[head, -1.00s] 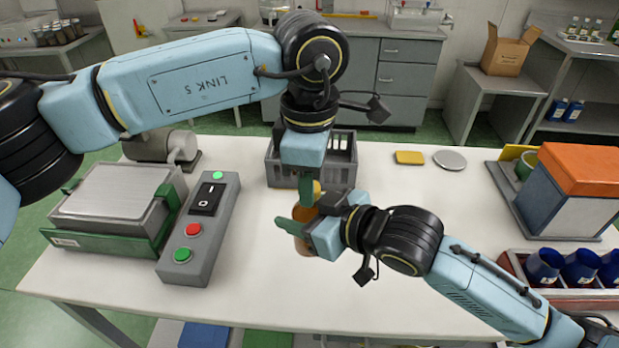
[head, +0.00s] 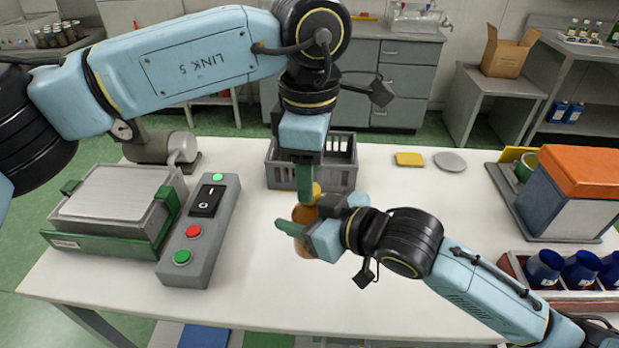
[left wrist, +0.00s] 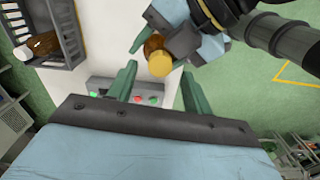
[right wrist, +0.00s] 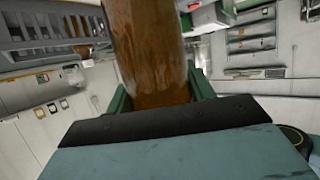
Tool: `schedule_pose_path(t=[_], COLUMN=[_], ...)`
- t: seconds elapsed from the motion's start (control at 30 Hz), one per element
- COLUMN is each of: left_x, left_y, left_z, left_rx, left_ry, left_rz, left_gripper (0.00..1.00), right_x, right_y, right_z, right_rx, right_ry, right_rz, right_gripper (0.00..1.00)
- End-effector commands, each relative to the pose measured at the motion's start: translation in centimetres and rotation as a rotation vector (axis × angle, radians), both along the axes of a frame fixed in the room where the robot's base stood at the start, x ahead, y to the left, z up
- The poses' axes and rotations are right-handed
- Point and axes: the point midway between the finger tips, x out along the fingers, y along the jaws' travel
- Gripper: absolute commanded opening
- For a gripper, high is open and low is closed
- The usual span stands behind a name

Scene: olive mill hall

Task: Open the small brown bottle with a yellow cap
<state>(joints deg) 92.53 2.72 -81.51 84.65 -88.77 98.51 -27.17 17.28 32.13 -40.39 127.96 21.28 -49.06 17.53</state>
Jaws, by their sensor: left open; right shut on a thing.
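The small brown bottle (head: 302,213) is held upright above the table by my right gripper (head: 297,222), which is shut on its body. It also shows large in the right wrist view (right wrist: 155,55). Its yellow cap (left wrist: 159,64) sits on top in the left wrist view; in the head view the cap (head: 316,190) is partly hidden by my left gripper. My left gripper (left wrist: 158,70) is open, pointing down above the bottle, with its fingers on either side of the cap and a gap to each.
A grey crate (head: 285,175) stands just behind, with a brown bottle (left wrist: 42,46) in it. A grey switch box (head: 200,235) and a metal-plated device (head: 115,205) stand left. A yellow block (head: 409,158) and grey disc (head: 450,161) lie behind right. The front table is clear.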

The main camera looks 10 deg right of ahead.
Motion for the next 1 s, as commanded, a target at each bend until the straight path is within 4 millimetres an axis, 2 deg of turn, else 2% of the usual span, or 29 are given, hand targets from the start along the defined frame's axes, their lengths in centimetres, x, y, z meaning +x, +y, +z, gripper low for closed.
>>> schedule_pose_path(t=[0.1,0.23,0.43,0.57,0.67,1.0], left_x=[0.0,0.0,0.0,0.0,-0.1,0.0], left_y=[0.0,0.0,0.0,0.0,0.0,0.0], left_z=[1.6,2.3,4.3,5.1,4.5,-0.6], left_rx=[-0.001,0.001,0.003,0.004,0.003,0.003], left_ry=[-0.002,-0.001,-0.005,-0.003,0.000,0.001], left_rz=[0.000,-0.022,-0.191,-0.272,-0.293,-0.292], left_gripper=[0.50,0.47,0.47,0.47,0.47,0.47], right_x=[0.0,0.0,0.0,0.0,0.0,0.0], right_y=[0.0,0.0,0.0,0.0,0.0,0.0], right_z=[0.2,0.2,0.2,0.2,0.2,0.2], right_rx=[0.002,0.002,0.002,0.002,0.002,0.002], right_ry=[-0.004,-0.004,-0.004,-0.004,-0.004,-0.004], right_rz=[0.000,0.000,0.000,0.000,0.000,0.000], right_gripper=[0.00,0.00,0.00,0.00,0.00,0.00])
